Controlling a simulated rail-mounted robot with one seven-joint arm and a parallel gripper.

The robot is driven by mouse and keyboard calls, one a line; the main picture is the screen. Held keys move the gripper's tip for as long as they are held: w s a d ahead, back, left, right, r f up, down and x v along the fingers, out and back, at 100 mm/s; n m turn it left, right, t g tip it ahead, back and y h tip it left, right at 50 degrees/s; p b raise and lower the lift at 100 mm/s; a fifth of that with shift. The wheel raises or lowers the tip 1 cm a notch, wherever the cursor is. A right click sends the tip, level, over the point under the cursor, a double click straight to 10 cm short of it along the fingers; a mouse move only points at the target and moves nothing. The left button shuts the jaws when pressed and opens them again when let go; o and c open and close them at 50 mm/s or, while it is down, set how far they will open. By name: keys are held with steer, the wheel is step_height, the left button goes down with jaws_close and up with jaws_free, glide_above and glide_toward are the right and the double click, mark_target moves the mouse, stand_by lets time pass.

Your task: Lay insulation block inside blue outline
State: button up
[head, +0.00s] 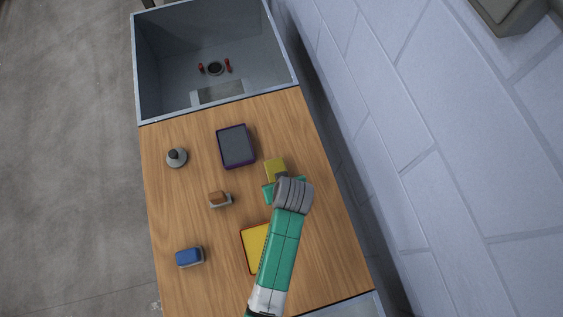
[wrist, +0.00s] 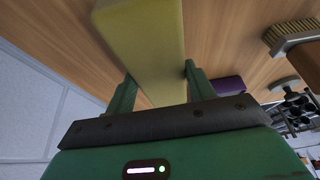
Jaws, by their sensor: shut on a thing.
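A yellow block (head: 275,168), which looks like the insulation block, is between the fingers of my gripper (head: 270,186) on the right side of the wooden bench. In the wrist view the block (wrist: 143,35) runs lengthwise between the two green fingers of my gripper (wrist: 157,82). My gripper is shut on it. I cannot tell whether the block touches the bench. No clearly blue outline shows; a dark grey square with a purple rim (head: 236,147) lies to the left of the block. Part of the block is hidden by the gripper.
A yellow panel with a red-orange rim (head: 254,248) lies partly under my arm. A round grey knobbed item (head: 176,157), a brown-topped brush (head: 219,199) and a blue-topped item (head: 189,257) stand on the left. A grey open-topped metal box (head: 178,80) adjoins the bench's far end.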

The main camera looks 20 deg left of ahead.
step_height(320, 180, down, 2)
steer(key=shift+f, duration=0.15)
steer(key=o, duration=1)
steer(key=p+v, duration=0.1)
steer(key=v, duration=1.1)
steer(key=shift+r+p, duration=0.2)
steer(key=shift+p, duration=0.15)
